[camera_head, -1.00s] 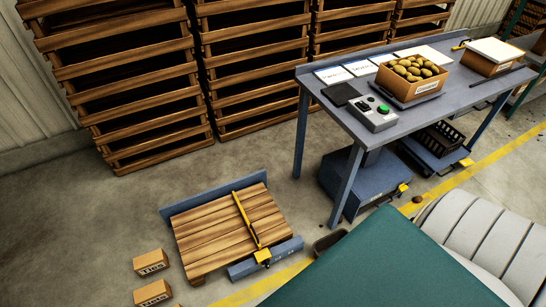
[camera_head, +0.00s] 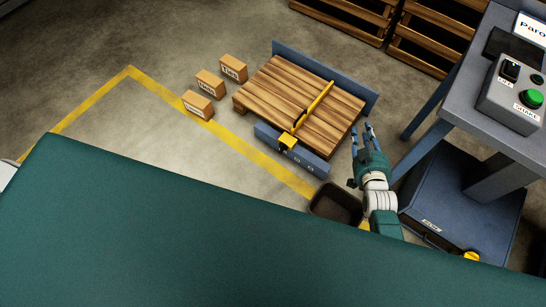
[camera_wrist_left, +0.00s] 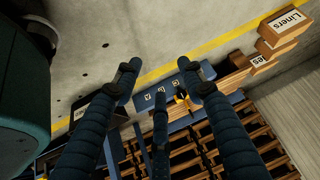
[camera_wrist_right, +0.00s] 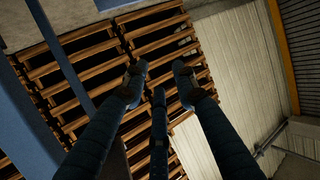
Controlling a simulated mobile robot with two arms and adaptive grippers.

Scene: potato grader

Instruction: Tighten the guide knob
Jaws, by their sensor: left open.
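The yellow guide bar (camera_head: 315,104) lies across the wooden pallet (camera_head: 275,95) in the head view. A yellow block (camera_head: 287,141), which looks like the guide knob's clamp, sits at its near end on the blue rail (camera_head: 305,158). The knob itself is too small to make out. My right gripper (camera_head: 361,148) is open and empty, right of the pallet and apart from the bar. My left gripper (camera_wrist_left: 160,82) shows only in its wrist view, open, with the yellow block (camera_wrist_left: 182,100) beyond its fingers.
A dark bin (camera_head: 336,203) stands near the rail, left of my right arm. Small cartons (camera_head: 210,84) stand left of the pallet. The table (camera_head: 470,110) with a control box (camera_head: 512,95) is at the right. A yellow line (camera_head: 250,150) crosses the floor.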

